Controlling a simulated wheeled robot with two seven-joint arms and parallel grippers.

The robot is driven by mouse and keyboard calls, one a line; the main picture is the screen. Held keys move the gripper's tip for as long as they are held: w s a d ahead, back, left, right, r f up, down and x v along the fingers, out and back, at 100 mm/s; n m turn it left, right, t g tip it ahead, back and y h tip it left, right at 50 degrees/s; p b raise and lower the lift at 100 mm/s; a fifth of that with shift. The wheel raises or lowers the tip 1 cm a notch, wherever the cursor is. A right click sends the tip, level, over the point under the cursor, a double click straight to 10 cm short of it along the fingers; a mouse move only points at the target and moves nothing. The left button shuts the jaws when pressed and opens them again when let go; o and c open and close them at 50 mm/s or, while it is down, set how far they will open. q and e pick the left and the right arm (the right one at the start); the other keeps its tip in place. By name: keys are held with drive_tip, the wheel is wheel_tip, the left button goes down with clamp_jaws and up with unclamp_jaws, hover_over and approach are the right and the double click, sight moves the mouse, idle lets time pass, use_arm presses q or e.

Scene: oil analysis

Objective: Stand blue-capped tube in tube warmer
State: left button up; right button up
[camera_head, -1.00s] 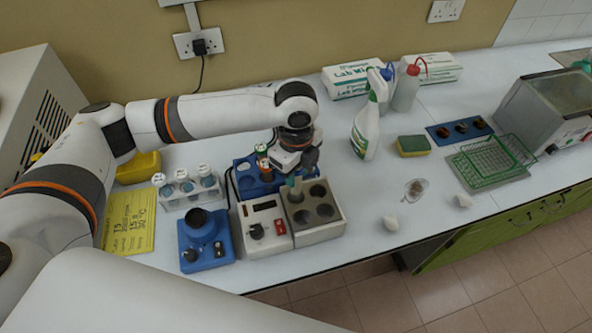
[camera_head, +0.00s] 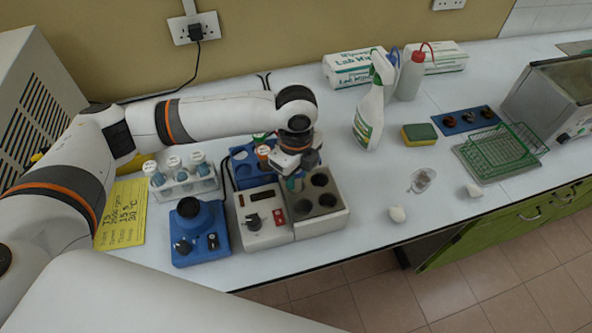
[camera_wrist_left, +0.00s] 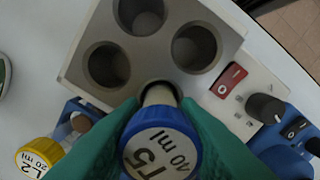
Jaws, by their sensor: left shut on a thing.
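The tube warmer (camera_head: 322,222) is a pale box with a grey block of round wells, a dark display and a red switch. Its block (camera_wrist_left: 150,45) also fills the top of the left wrist view, with three empty wells. My left gripper (camera_head: 293,183), with green fingers, is shut on the blue-capped tube (camera_wrist_left: 160,152), whose cap reads T5, 40 ml. The tube's lower end is at the mouth of the remaining, back-left well and seems to enter it; how deep is hidden by the cap and fingers. My right gripper is out of view.
Behind the warmer is a blue rack (camera_head: 243,172) with capped tubes, one yellow-capped (camera_wrist_left: 40,156). To the left are a blue device (camera_head: 201,235) and a clear rack of tubes (camera_head: 182,183).

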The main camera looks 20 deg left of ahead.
use_arm(q)
drive_tip(key=o, duration=1)
drive_tip(key=shift+o, duration=0.2)
drive_tip(key=shift+r, duration=0.55)
wheel_tip(320, 180, up, 11)
drive_tip(key=shift+f+b, duration=0.1)
drive_tip(key=shift+b, duration=0.6)
